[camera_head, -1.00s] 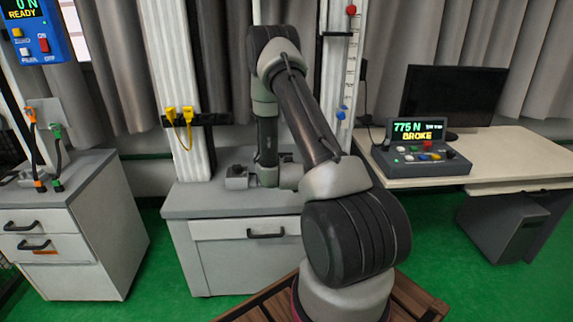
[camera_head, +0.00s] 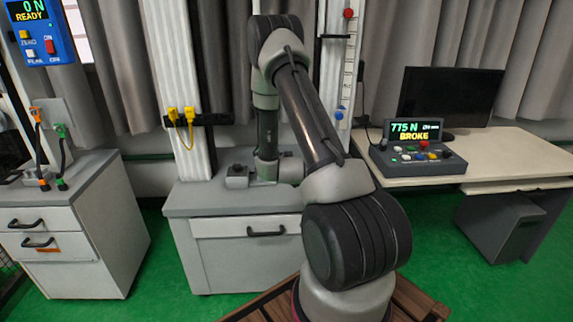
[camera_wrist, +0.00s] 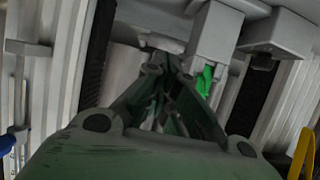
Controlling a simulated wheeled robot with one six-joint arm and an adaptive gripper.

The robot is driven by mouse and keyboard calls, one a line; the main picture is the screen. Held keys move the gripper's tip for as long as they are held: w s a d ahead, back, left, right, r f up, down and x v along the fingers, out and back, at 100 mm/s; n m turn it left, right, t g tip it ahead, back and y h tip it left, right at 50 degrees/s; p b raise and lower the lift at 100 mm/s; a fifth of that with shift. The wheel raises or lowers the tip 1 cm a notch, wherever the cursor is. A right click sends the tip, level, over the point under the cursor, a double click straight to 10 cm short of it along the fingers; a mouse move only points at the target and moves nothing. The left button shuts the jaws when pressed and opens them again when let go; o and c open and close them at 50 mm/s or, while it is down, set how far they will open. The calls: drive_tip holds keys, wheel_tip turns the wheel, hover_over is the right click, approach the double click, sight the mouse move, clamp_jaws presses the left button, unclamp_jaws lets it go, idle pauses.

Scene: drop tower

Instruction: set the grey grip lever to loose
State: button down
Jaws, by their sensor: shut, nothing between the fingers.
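My gripper (camera_wrist: 163,72) is shut and empty in the wrist view. Its fingertips point at a pale grey machine part (camera_wrist: 160,40), just beyond or touching them; I cannot tell which. Beside it hangs a grey block (camera_wrist: 216,35) with a green piece (camera_wrist: 205,80) under it. I cannot make out for sure which grey part is the grip lever, or its setting. In the head view my arm covers the middle of the tower, and the fingers are hidden.
A grey cabinet (camera_head: 240,275) carries the tower between white columns (camera_head: 178,70). A console (camera_head: 420,160) reading 775 N, BROKE stands on the right desk (camera_head: 500,160). A blue panel (camera_head: 38,35) reads 0 N, READY. Green floor lies between.

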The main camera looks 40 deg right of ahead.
drive_tip(key=s+a+f, duration=0.3)
drive_tip(key=s+f, duration=0.1)
drive_tip(key=s, duration=0.2)
drive_tip(key=shift+a, duration=0.3)
drive_tip(key=shift+f, duration=0.15)
drive_tip(key=s+a+f+n+g+y, duration=0.1)
drive_tip(key=s+a+f+g+y, duration=0.4)
drive_tip(key=s+a+f+g, duration=0.45)
drive_tip(key=s+a+r+n, duration=0.1)
drive_tip(key=s+r, duration=0.6)
drive_tip(key=r, duration=0.7)
drive_tip(key=s+a+r+n+t+y, duration=0.1)
drive_tip(key=s+a+r, duration=0.3)
drive_tip(key=r, duration=1.1)
drive_tip(key=s+a+r+n+t+y, duration=0.1)
drive_tip(key=s+a+r+n, duration=0.2)
drive_tip(key=s+r, duration=0.7)
drive_tip(key=shift+a+r, duration=0.2)
drive_tip(key=shift+r, duration=1.95)
